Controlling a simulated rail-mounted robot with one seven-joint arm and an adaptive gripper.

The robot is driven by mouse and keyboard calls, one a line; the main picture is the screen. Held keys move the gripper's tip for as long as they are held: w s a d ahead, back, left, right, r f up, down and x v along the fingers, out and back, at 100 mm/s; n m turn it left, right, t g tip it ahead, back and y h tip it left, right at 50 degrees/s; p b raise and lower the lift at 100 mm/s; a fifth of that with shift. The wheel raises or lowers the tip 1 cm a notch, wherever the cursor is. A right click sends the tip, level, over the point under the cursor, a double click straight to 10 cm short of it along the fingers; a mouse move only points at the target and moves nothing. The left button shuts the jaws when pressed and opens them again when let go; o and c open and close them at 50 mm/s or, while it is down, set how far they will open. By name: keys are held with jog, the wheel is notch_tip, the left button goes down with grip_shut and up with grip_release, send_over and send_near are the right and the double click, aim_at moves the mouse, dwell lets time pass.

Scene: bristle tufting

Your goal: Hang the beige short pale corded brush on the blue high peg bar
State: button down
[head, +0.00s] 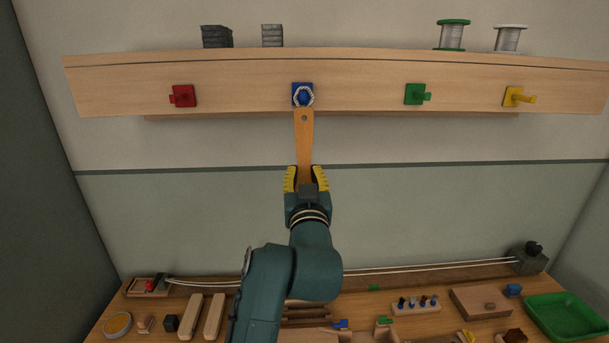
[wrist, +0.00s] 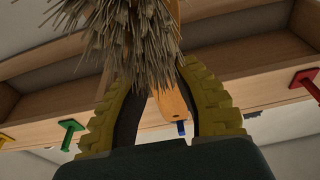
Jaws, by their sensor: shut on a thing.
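My gripper (head: 305,178) is shut on the brush and holds it upright below the blue peg. The brush's flat wooden handle (head: 304,135) points up, its holed end just under the peg. A pale cord loop (head: 311,101) at the handle's top shows as a ring around the blue peg (head: 303,95); I cannot tell how far along the peg it sits. In the wrist view the beige bristles (wrist: 120,35) hang close to my gripper (wrist: 160,105), and the handle end (wrist: 172,105) shows between the fingers near the blue peg (wrist: 181,128).
The wooden bar also bears a red peg (head: 183,96), a green peg (head: 416,94) and a yellow peg (head: 518,97). Spools and dark blocks stand on the shelf above. The bench below holds wooden parts and a green tray (head: 565,317). The wall around my gripper is clear.

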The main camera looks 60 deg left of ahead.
jog(key=c, duration=0.8)
grip_release()
jog(key=shift+d, duration=0.1)
jog(key=b+v, duration=0.2)
jog(key=v, duration=0.5)
jog(key=shift+b, duration=0.4)
dwell(0.4)
dwell(0.5)
